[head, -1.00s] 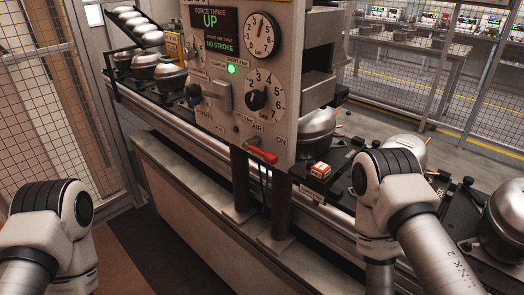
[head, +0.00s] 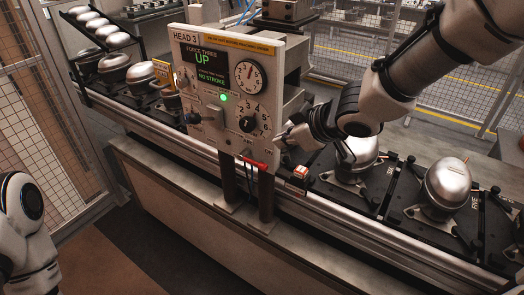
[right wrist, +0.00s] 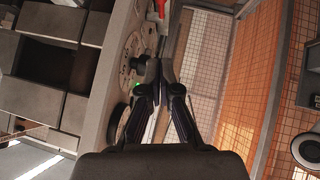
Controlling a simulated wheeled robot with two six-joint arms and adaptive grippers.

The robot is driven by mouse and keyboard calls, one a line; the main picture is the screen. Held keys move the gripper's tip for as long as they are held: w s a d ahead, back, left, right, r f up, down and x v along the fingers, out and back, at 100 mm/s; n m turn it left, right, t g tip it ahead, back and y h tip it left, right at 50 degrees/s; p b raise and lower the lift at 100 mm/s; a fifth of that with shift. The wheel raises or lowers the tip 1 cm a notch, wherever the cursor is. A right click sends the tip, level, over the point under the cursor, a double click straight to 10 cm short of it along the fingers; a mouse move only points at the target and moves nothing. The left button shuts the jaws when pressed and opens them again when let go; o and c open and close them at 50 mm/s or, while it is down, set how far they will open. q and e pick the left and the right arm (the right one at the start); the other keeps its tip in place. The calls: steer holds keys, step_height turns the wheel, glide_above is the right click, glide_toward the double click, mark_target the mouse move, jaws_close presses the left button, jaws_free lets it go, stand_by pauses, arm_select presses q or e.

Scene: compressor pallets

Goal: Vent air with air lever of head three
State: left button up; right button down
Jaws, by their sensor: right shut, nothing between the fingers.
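The head three panel (head: 222,100) reads "HEAD 3", "UP" and "NO STROKE" and has a lit green lamp. The air lever (head: 256,163) is a small red handle at the panel's lower edge. A red piece, likely that lever, shows at the top of the right wrist view (right wrist: 161,8). My right gripper (head: 284,136) is beside the panel's right edge, above and right of the lever and apart from it. In the right wrist view its fingertips (right wrist: 165,70) meet with nothing between them. My left gripper is out of view; only part of that arm shows at the left.
A dial gauge (head: 249,76), a black selector knob (head: 247,124) and a lever with a dark knob (head: 193,118) are on the panel. A red-and-white block (head: 299,175) sits near the rail. Silver compressors (head: 445,188) stand on pallets along the line.

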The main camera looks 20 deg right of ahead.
glide_above(262, 167)
steer(key=a, duration=0.1)
step_height(262, 167, down, 8)
steer(key=r, duration=0.1)
steer(key=f, duration=0.2)
steer(key=d+f+b, duration=0.1)
steer(key=f, duration=0.1)
steer(key=shift+d, duration=0.1)
steer(key=shift+b, duration=0.3)
